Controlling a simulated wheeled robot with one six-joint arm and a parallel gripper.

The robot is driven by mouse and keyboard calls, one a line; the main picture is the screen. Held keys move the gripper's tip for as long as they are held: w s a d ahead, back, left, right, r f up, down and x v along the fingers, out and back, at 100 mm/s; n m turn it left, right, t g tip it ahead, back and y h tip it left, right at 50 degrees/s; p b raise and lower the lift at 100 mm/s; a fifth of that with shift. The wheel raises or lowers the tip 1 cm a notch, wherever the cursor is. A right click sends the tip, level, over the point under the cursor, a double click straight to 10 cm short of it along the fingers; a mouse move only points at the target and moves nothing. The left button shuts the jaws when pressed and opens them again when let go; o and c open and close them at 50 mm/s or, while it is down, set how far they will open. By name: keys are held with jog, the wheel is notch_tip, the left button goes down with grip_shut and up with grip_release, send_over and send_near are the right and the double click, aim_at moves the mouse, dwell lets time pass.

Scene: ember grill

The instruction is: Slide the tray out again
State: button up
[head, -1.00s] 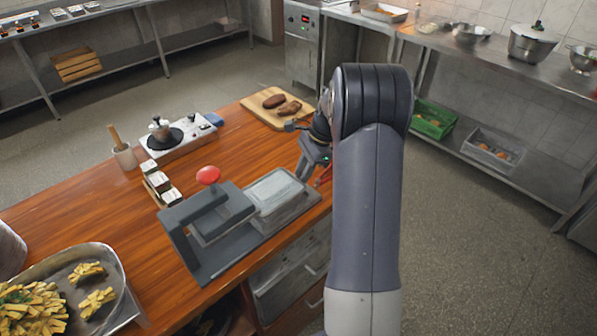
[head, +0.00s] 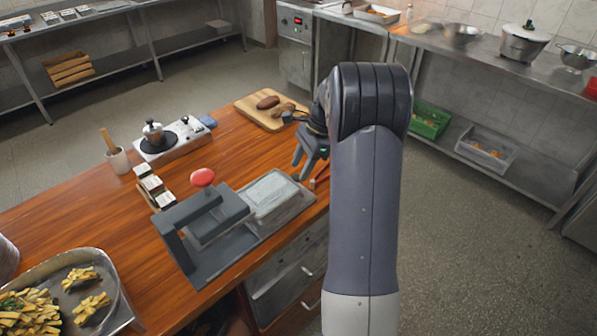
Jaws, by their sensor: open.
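My gripper (head: 304,177) is open and empty, just right of and behind the tray's far right corner. Its fingers point down toward the table. Whether they touch the tray's edge cannot be told. My arm hides part of the area to the right.
A cutting board (head: 247,115) with browned pieces lies behind. A hot plate with a pot (head: 153,133), small boxes (head: 152,190) and a cup (head: 118,160) stand left. A pan of fries (head: 112,290) is at front left. The wooden counter's (head: 75,218) right edge is close to the tray.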

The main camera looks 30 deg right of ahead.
jog(key=v, duration=0.8)
jog(key=shift+f, duration=0.1)
jog(key=x, duration=1)
jog(key=shift+a+f+p, duration=0.25)
jog(key=shift+p, duration=0.05)
jog(key=shift+r, duration=0.1)
